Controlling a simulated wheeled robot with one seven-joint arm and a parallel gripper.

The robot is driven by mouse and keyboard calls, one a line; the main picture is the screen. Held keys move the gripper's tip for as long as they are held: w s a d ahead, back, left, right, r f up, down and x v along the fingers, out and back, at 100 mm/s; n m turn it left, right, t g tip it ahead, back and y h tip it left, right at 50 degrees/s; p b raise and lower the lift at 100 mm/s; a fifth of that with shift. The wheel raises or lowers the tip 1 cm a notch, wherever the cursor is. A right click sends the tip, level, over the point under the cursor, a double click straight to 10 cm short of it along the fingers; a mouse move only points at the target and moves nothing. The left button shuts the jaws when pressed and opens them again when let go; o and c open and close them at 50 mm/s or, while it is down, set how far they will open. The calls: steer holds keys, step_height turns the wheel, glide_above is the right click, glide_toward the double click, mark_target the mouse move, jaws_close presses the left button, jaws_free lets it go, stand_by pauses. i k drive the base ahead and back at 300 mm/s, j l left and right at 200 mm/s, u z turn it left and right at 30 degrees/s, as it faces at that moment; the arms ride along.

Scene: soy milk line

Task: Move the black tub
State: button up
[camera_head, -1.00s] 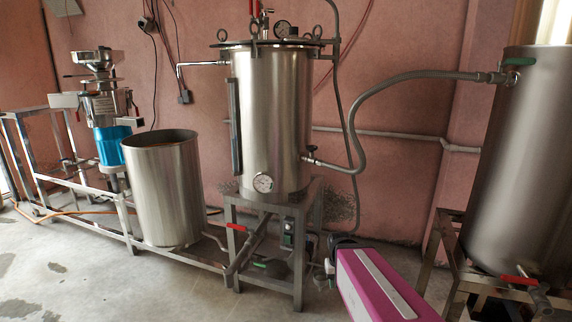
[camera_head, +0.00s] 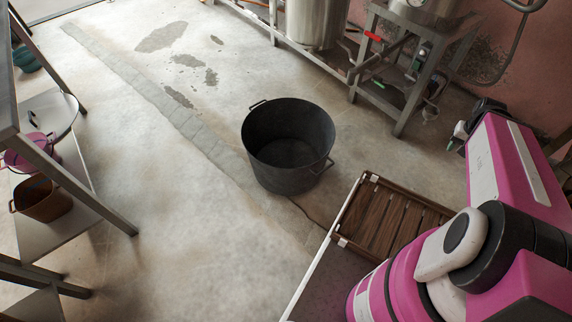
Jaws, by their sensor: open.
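The black tub (camera_head: 288,170) stands upright on the concrete floor near the middle of the view. It is wide and round, with a small handle on each side, and looks empty inside. My pink and white arm reaches in from the lower right. My gripper (camera_head: 457,138) shows small and partly hidden at the far end of the arm. It is open, to the right of the tub and well apart from it, with nothing seen between its fingers.
A brown slatted wooden tray (camera_head: 384,222) lies just right of the tub, at the front. A metal shelf (camera_head: 85,190) with a brown pot (camera_head: 42,198) and a pink bucket stands at the left. A steel machine frame (camera_head: 400,110) stands behind. The floor left of the tub is clear.

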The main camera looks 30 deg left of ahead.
mark_target(288, 142)
steer(key=k+l+u, duration=0.1)
steer(key=u, duration=1.75)
steer(key=z, duration=1.75)
steer(key=k+j, duration=0.9)
steer(key=k+z, duration=0.05)
